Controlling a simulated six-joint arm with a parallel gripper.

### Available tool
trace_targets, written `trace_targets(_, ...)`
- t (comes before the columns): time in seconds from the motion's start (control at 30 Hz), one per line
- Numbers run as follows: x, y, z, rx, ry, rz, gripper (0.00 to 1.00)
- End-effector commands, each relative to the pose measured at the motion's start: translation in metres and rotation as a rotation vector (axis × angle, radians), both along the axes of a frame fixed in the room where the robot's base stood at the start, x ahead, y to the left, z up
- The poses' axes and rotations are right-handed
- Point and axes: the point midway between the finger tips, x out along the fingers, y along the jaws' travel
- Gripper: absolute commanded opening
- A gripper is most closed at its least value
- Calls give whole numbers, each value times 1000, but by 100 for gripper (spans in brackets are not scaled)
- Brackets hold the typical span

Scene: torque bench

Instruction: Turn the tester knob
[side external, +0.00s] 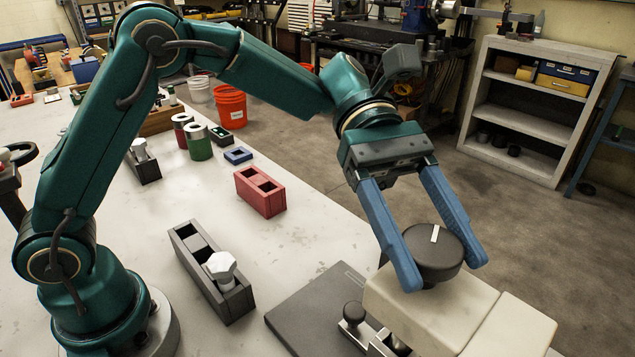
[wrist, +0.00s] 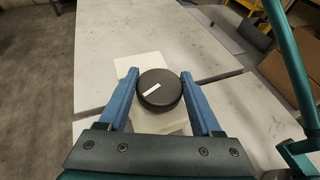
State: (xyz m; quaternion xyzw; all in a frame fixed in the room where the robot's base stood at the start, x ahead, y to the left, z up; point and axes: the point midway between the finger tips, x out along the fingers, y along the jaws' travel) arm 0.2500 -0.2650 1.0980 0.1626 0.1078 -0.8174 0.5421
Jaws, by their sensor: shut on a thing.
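The tester knob (side external: 433,253) is a dark round knob with a white mark on its top. It sits on top of the cream tester body (side external: 430,307) at the front right of the bench. My gripper (side external: 446,275) reaches down over it with a blue finger on each side, shut on the knob. In the wrist view the knob (wrist: 160,90) lies between the two fingers (wrist: 157,104), its white mark slanting. Part of the tester body below it is hidden by the knob and fingers.
A dark plate (side external: 318,312) and small knobbed fittings (side external: 353,314) lie left of the tester. A grey block holder with a white hex knob (side external: 212,270), a red block (side external: 260,191) and cans (side external: 197,142) stand on the bench.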

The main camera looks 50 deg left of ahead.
Motion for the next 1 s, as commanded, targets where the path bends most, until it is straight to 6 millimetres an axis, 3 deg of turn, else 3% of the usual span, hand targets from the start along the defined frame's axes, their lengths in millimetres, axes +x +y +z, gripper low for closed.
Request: trace_targets(1.0, 3, -2, 1, -7, -7, -361, 10)
